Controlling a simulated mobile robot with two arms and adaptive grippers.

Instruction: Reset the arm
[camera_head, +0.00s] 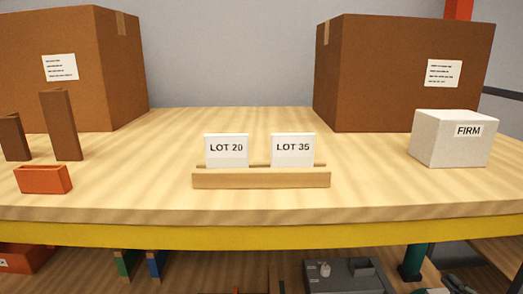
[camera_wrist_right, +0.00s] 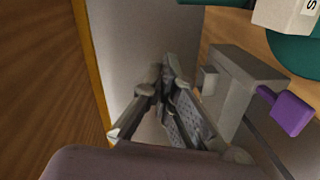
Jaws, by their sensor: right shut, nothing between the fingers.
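My right gripper (camera_wrist_right: 163,80) is shut and empty in the right wrist view, its fingertips together near the middle. Beside it on the right is a grey machine part (camera_wrist_right: 240,85) with a purple piece (camera_wrist_right: 287,110) sticking out; I cannot tell whether this is the arm of the task. In the head view a dark grey device (camera_head: 345,275) sits below the table's front edge, cut off by the bottom of the picture. A dark shape at the bottom right there is too cut off to name. My left gripper is not in view.
On the table (camera_head: 270,120), a wooden holder (camera_head: 262,180) bears cards LOT 20 (camera_head: 227,149) and LOT 35 (camera_head: 292,149). A white FIRM box (camera_head: 450,140), an orange bin (camera_head: 43,179), brown blocks (camera_head: 62,125) and large cartons (camera_head: 410,70) stand around. The yellow edge (camera_head: 260,236) runs in front.

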